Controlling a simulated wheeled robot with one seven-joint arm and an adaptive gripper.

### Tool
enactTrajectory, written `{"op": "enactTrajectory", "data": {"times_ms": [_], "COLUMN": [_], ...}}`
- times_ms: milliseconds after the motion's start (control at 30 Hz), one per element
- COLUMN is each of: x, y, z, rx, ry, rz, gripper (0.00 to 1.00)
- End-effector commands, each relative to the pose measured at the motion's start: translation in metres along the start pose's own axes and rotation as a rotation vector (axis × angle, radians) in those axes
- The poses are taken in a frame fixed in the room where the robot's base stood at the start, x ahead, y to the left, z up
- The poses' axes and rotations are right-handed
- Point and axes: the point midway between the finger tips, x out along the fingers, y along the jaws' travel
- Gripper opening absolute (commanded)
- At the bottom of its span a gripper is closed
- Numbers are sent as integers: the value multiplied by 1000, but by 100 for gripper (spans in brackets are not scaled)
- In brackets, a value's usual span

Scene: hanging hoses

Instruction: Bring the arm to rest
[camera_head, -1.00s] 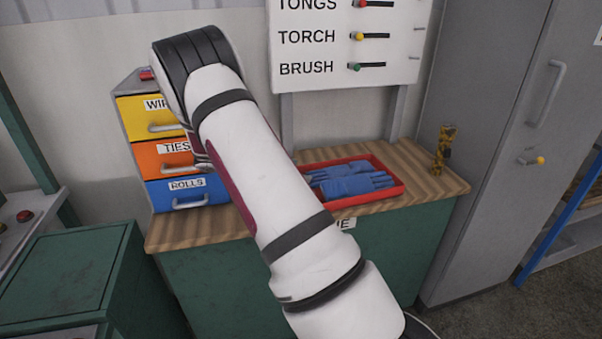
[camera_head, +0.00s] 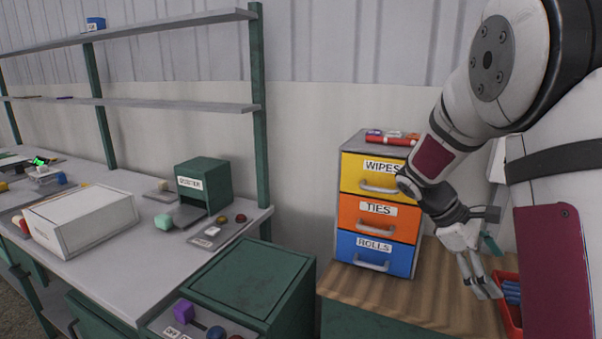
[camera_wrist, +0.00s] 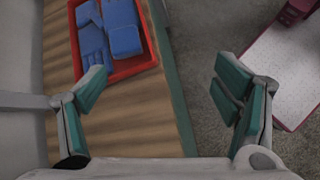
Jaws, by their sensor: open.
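My gripper (camera_wrist: 160,95) is open and empty in the wrist view, its two teal-padded fingers wide apart. It hangs above the front edge of a wooden cabinet top (camera_wrist: 110,115), with bare floor under its right finger. In the head view my arm comes in from the right and my gripper (camera_head: 482,268) points down above the wooden top. It is to the right of the drawer unit (camera_head: 377,205) and close to the red tray (camera_head: 512,325), which is partly hidden by my arm. Blue gloves (camera_wrist: 108,30) lie in the red tray, seen whole only in part.
The drawer unit has yellow, orange and blue drawers, all shut, with small items on top. A grey workbench (camera_head: 110,240) with a white box (camera_head: 82,220) and a green booster box (camera_head: 203,185) stands left. A green cabinet (camera_head: 250,285) fills the front middle.

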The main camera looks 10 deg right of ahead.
Motion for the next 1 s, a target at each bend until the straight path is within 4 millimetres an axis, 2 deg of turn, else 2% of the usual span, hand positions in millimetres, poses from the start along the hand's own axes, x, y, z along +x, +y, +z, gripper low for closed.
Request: {"op": "enactTrajectory", "data": {"times_ms": [33,200,500,800,1000], "x": [-13,-48,-97,-127,-135], "y": [-11,-53,-133,-215,-255], "z": [8,27,57,78,83], "rx": [43,188,422,625,719], "ry": [52,216,495,754,878], "rz": [-8,-53,-155,-285,-364], "gripper": [83,83,83,83,83]}}
